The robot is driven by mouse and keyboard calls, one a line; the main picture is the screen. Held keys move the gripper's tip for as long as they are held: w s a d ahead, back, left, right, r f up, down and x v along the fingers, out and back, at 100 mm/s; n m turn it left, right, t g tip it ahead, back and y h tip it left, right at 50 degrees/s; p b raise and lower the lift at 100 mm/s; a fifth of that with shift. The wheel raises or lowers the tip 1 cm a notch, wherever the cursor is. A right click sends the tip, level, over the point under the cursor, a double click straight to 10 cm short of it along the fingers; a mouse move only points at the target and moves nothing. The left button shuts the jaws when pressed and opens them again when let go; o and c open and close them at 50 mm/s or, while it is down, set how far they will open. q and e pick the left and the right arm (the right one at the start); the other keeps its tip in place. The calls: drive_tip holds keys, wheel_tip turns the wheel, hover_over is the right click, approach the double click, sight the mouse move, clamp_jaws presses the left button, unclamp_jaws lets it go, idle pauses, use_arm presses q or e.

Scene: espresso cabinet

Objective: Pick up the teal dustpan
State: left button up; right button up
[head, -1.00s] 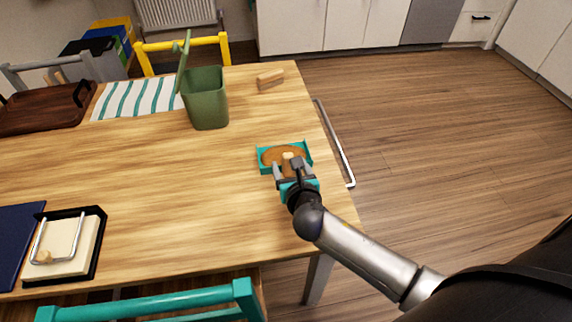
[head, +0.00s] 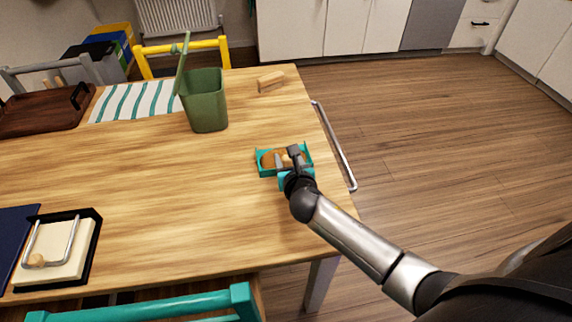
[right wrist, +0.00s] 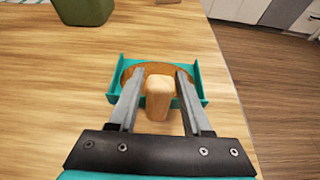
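The teal dustpan (head: 262,163) lies on the wooden table near its right edge. In the right wrist view the dustpan (right wrist: 201,82) is straight ahead, with a brown patch in its pan and a light wooden handle (right wrist: 158,92) pointing up toward the camera. My right gripper (head: 289,160) is over the dustpan. In the right wrist view the fingers of the gripper (right wrist: 158,74) are apart, one on each side of the handle, with small gaps showing. The contact is not clear in the head view, as the gripper covers the handle. My left gripper is not in view.
A green bin (head: 206,105) with its lid up stands behind the dustpan. A wooden block (head: 271,81) lies at the far right corner. A black tray with paper (head: 57,258) is at the front left. A metal rail (head: 335,150) runs beside the table's right edge.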

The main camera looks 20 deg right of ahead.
clamp_jaws()
idle(0.5)
